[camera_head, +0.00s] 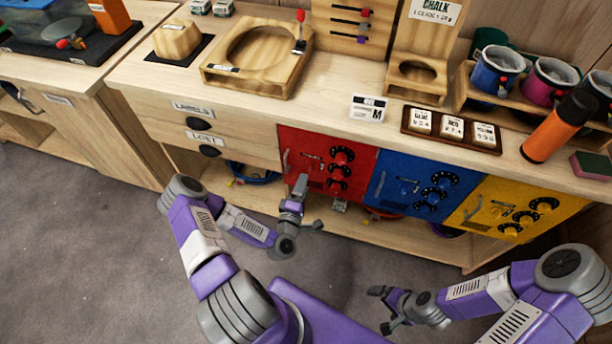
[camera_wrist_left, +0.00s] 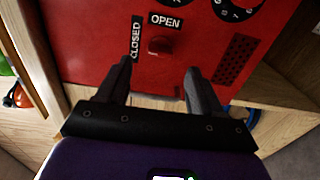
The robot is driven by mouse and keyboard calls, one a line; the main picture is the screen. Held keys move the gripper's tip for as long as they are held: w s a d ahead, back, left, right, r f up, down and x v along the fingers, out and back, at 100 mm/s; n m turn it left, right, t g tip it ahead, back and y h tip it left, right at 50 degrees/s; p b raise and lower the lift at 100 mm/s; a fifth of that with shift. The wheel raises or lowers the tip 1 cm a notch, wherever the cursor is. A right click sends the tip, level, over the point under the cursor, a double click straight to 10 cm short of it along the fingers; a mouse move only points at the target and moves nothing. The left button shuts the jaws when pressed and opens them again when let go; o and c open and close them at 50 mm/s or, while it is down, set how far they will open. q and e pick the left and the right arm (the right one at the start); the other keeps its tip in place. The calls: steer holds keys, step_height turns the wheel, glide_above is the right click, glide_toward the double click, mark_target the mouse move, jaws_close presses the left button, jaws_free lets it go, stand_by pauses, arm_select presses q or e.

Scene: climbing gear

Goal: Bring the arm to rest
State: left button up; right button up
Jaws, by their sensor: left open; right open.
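My left gripper (camera_head: 310,205) is in front of the lower part of the red panel (camera_head: 325,163), above the lower shelf. In the left wrist view its two fingers (camera_wrist_left: 158,75) are spread with nothing between them. Beyond them a red knob (camera_wrist_left: 159,45) sits on the panel between the labels CLOSED and OPEN. I cannot tell whether a fingertip touches the panel. My right gripper (camera_head: 381,310) is open and empty over the grey floor, low and well in front of the bench.
A blue panel (camera_head: 405,185) and a yellow panel (camera_head: 505,210) with dials are right of the red one. Drawers (camera_head: 200,125) are on its left. The bench top holds a wooden ring stand (camera_head: 225,80), cups and an orange bottle (camera_head: 548,138). The floor (camera_head: 90,250) at left is clear.

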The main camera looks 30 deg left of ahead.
arm_select(q)
steer(key=shift+v, duration=0.8)
steer(key=shift+d, duration=0.1)
steer(key=s+d+f+m+g+h+p, duration=0.1)
steer(key=d+f+m+g+h, duration=0.1)
steer(key=d+m+g+h, duration=0.35)
steer(key=s+d+f+m+g+h+p, duration=0.25)
steer(key=d+m, duration=0.35)
steer(key=d, duration=0.3)
steer(key=s+d+m+g+p, duration=0.1)
steer(key=s+d+m+g, duration=0.2)
steer(key=s+m+g, duration=0.3)
steer(key=s+g, duration=0.3)
steer(key=s, duration=0.2)
steer(key=shift+s+d+r+m, duration=0.2)
steer(key=shift+s+r+m, duration=0.1)
steer(key=shift+r+m, duration=0.05)
